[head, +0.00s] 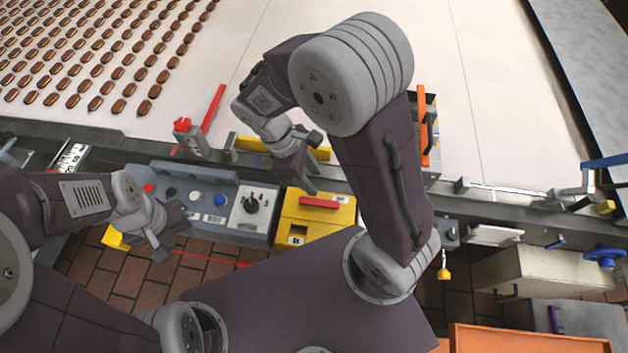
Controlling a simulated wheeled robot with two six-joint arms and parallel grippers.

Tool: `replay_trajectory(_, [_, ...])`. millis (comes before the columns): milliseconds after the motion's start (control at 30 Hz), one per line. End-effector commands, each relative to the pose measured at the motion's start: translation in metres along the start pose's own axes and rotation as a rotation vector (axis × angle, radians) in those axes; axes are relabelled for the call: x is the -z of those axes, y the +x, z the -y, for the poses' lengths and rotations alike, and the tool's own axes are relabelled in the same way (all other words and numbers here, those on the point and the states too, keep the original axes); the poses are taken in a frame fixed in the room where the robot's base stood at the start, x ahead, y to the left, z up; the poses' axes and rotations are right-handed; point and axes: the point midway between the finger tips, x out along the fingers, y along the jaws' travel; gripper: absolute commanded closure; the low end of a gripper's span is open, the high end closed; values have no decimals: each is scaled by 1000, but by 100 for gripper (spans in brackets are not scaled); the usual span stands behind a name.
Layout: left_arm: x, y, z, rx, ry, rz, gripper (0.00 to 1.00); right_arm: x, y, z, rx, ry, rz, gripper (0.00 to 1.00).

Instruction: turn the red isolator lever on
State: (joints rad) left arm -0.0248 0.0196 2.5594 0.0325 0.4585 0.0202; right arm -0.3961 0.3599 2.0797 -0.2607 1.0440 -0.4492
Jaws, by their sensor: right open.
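The red lever (319,202) lies flat, running left to right, across the top of a yellow box (333,219) at the front of the conveyor. My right gripper (303,181) is open and empty, just above and behind the lever's left end. I cannot tell whether a finger touches the box. My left gripper (175,244) is at the lower left, in front of the grey control panel. Its fingers look apart with nothing between them.
The grey panel (180,179) left of the box carries buttons and a dial. An upright red bar (213,109) and an orange bar (424,126) stand along the conveyor edge. Chocolate-coloured pieces lie on the pale belt (215,71). An orange crate (530,340) is at the lower right.

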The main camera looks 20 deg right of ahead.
Motion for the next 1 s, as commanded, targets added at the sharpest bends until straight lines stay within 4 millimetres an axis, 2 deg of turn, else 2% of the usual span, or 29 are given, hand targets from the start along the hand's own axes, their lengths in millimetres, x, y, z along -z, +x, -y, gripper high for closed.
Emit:
replay_trajectory(133, [0,0,0,0,0,1,60,1,0,2,-3,-7,0,58])
replay_trajectory(233, [0,0,0,0,0,1,60,1,11,2,0,-6,3,58])
replay_trajectory(500, [0,3,0,0,0,0,60,0,67,2,2,-6,3,58])
replay_trajectory(600, [-1,4,0,0,0,0,60,1,81,2,0,-4,1,58])
replay_trajectory(733, [-1,4,0,0,0,0,60,1,90,2,-1,-5,-1,58])
replay_trajectory(967, [-1,4,0,0,0,0,60,1,90,2,-2,-5,-2,58])
replay_trajectory(1000, [-1,4,0,0,0,0,60,1,90,2,-2,-5,-2,67])
